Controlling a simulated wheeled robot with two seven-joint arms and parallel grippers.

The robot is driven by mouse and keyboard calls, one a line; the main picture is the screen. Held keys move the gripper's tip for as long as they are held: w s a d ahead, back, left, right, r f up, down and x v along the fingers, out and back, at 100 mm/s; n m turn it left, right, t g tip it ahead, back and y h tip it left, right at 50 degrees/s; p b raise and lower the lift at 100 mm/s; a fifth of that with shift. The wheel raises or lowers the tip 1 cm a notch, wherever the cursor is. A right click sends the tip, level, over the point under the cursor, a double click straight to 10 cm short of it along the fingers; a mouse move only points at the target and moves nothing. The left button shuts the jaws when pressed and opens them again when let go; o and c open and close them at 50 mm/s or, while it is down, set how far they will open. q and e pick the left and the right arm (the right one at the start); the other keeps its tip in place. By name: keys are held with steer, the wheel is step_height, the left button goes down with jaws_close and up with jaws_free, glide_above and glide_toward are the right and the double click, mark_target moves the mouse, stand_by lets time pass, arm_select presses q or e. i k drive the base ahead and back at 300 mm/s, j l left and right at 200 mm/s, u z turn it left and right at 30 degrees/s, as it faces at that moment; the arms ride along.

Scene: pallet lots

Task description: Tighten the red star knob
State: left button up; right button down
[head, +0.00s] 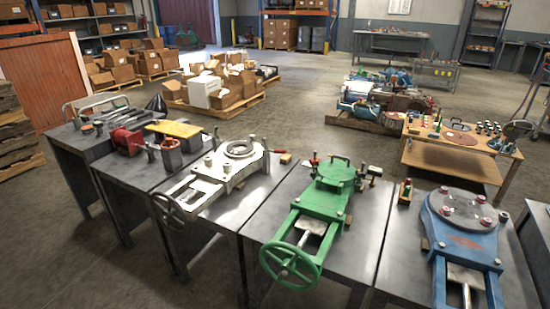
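I cannot make out a red star knob with certainty. Small red pieces (479,199) sit around the grey round plate (462,210) on top of the blue gate valve (465,243), on the right table. Another small red piece (314,160) stands at the back of the table with the green gate valve (318,202). All are too small to tell their shape or how tight they are. Neither of my grippers shows in the head view.
Dark metal tables stand in a row across the front. A white valve (225,167) and a red machine part (127,141) sit on those to the left. Behind are a wooden bench (452,160), loaded pallets (213,110) and open concrete floor (300,110).

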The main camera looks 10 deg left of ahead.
mark_target(313, 163)
steer(key=i+j+u, duration=0.25)
steer(key=j, duration=0.2)
steer(key=i+j+u, duration=0.2)
steer(key=j, duration=0.25)
steer(key=i+j+u, duration=0.25)
steer(key=i+j, duration=0.1)
steer(key=j, duration=0.05)
